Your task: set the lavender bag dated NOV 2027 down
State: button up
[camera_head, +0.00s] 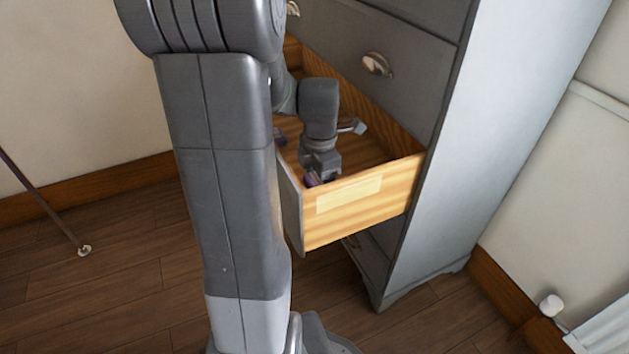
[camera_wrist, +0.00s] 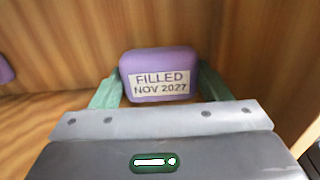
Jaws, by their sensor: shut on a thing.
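The lavender bag (camera_wrist: 160,62) is a small purple pouch with a white label reading FILLED NOV 2027. In the wrist view it sits between the two green fingers of my gripper (camera_wrist: 160,88), which are shut on its sides. In the head view my gripper (camera_head: 317,178) points down inside the open drawer, near its end panel, with a bit of the purple bag (camera_head: 310,180) showing below it. I cannot tell whether the bag touches the drawer floor.
The open wooden drawer (camera_head: 394,190) juts from a grey chest (camera_head: 440,170). Another purple item (camera_head: 279,137) and a grey-blue object (camera_head: 356,126) lie farther inside. The purple item's edge may show in the wrist view (camera_wrist: 5,70).

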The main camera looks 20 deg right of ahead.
notch_tip(320, 180, down, 7)
jog(key=shift+f+b, duration=0.1)
jog(key=shift+b, duration=1)
jog(key=shift+f, duration=0.1)
jog(key=o, duration=0.9)
jog(key=shift+o, duration=0.2)
notch_tip(320, 180, up, 12)
jog(key=p, duration=0.4)
